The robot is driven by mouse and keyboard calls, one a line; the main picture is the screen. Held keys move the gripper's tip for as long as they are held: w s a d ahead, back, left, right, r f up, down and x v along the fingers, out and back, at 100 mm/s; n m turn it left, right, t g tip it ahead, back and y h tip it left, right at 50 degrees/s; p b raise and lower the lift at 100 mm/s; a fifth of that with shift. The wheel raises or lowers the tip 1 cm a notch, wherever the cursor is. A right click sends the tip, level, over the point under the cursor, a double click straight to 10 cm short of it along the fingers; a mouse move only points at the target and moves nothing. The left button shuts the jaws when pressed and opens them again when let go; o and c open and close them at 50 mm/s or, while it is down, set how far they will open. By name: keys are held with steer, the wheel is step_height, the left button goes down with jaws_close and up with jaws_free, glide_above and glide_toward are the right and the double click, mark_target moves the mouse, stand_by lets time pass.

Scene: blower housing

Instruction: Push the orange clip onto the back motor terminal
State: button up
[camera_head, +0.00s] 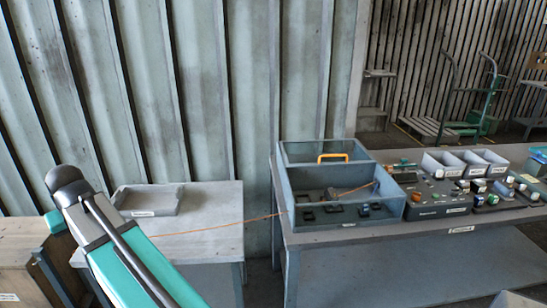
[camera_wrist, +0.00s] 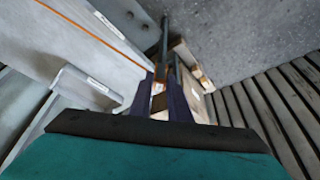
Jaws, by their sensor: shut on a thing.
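My gripper (camera_wrist: 159,80) is shut on a small orange clip (camera_wrist: 158,88), which shows only partly between the dark purple fingers. A thin orange wire (camera_wrist: 98,34) runs from the clip to the upper left in the wrist view. In the head view the orange wire (camera_head: 215,228) stretches from the blue-grey housing box (camera_head: 346,228) leftward past the small table to behind my arm. The gripper itself is hidden there, well left of the box. The box is open, with several dark parts (camera_head: 330,194) inside. The back motor terminal is too small to tell apart.
A small grey table (camera_head: 215,205) with a shallow tray (camera_head: 150,200) stands left of the workbench (camera_head: 300,245). Several grey bins (camera_head: 442,166) and control units crowd the bench's right. A wooden crate (camera_head: 22,258) stands far left.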

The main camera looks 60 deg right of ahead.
steer(key=s+d+r+m+g+h+p, duration=0.1)
steer(key=s+d+m, duration=0.3)
steer(key=d, duration=1.1)
steer(key=s+d+m+g+h+p, duration=0.2)
steer(key=d+m, duration=0.3)
steer(key=d, duration=0.9)
steer(key=s+d+r+m+g+h+p, duration=0.1)
steer(key=s+d+m, duration=0.3)
steer(key=d, duration=1.1)
steer(key=s+d+r+m+g+y+p, duration=0.1)
steer(key=s+d+m, duration=1.2)
steer(key=s+d, duration=1.6)
steer(key=g+y+p, duration=0.1)
steer(key=g+p, duration=0.1)
steer(key=g, duration=0.1)
steer(key=shift+s+d, duration=0.35)
steer(key=shift+f, duration=0.15)
steer(key=shift+f+b, duration=0.95)
steer(key=shift+f, duration=1.8)
steer(key=shift+f+b, duration=0.65)
steer(key=shift+f, duration=0.5)
steer(key=o, duration=0.9)
